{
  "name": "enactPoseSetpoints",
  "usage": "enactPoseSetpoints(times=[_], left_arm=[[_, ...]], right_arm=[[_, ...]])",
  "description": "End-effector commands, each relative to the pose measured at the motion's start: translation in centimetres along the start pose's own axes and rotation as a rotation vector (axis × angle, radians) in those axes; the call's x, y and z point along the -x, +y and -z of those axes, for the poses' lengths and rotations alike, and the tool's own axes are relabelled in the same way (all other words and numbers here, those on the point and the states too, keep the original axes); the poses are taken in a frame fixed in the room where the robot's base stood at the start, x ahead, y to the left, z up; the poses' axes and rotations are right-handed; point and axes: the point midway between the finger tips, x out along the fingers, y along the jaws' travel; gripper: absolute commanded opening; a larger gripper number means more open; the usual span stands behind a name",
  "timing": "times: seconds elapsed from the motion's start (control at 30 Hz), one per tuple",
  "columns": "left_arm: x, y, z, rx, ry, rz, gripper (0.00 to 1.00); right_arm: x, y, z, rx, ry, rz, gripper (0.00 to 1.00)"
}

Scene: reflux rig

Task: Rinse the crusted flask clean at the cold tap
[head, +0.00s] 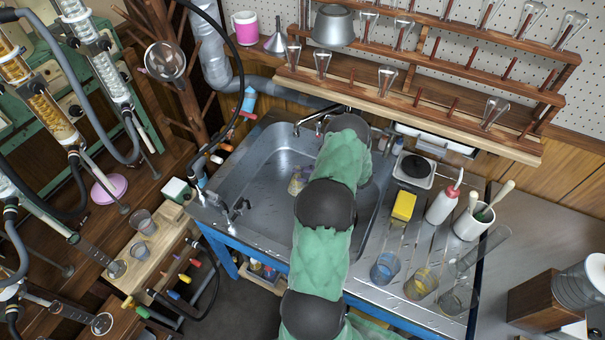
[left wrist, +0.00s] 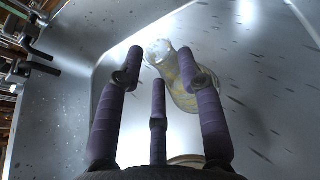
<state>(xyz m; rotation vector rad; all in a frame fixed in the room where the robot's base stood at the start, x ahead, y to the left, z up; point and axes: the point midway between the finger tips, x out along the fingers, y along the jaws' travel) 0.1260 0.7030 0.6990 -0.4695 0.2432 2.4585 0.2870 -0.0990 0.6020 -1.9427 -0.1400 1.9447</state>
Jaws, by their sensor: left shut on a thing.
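The crusted flask (head: 298,180) is clear glass with a yellowish crust. It is low inside the metal sink (head: 262,165), partly hidden by my arm. In the left wrist view, the flask (left wrist: 186,80) lies tilted at the fingers of my left gripper (left wrist: 158,78), which is shut on it. Its mouth points up and left. I cannot tell which is cold. My right gripper is not in view.
Right of the sink, a yellow sponge (head: 404,205), a wash bottle (head: 442,205), a white pot (head: 472,222) and several beakers crowd the drainboard. A wooden rack (head: 430,110) hangs behind. Glassware and hoses crowd the left. The sink's left part is clear.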

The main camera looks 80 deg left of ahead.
Motion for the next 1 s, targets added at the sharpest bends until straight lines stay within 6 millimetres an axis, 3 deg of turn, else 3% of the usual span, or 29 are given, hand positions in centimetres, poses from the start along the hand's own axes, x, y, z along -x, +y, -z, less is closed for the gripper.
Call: enactPoseSetpoints(times=[0.03, 0.07, 0.13, 0.17, 0.63, 1.0], left_arm=[[-0.1, 0.1, 0.4, -0.006, 0.005, 0.0, 0.0], [-0.1, 0.1, 0.4, -0.006, 0.005, 0.0, 0.4], [-0.1, 0.2, 0.4, -0.006, 0.006, 0.0, 0.6], [-0.1, 0.1, 0.4, -0.006, 0.006, 0.0, 0.65], [0.9, 0.1, 0.3, -0.004, 0.004, 0.001, 0.65], [7.8, 0.0, 0.3, -0.004, 0.005, 0.003, 0.65]], right_arm=[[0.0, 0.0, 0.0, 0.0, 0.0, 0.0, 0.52], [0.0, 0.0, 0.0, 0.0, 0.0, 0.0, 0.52], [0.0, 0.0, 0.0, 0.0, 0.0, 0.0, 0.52], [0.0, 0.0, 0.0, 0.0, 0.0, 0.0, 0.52], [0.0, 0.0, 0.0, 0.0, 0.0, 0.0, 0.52], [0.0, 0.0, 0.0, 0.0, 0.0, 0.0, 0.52]])
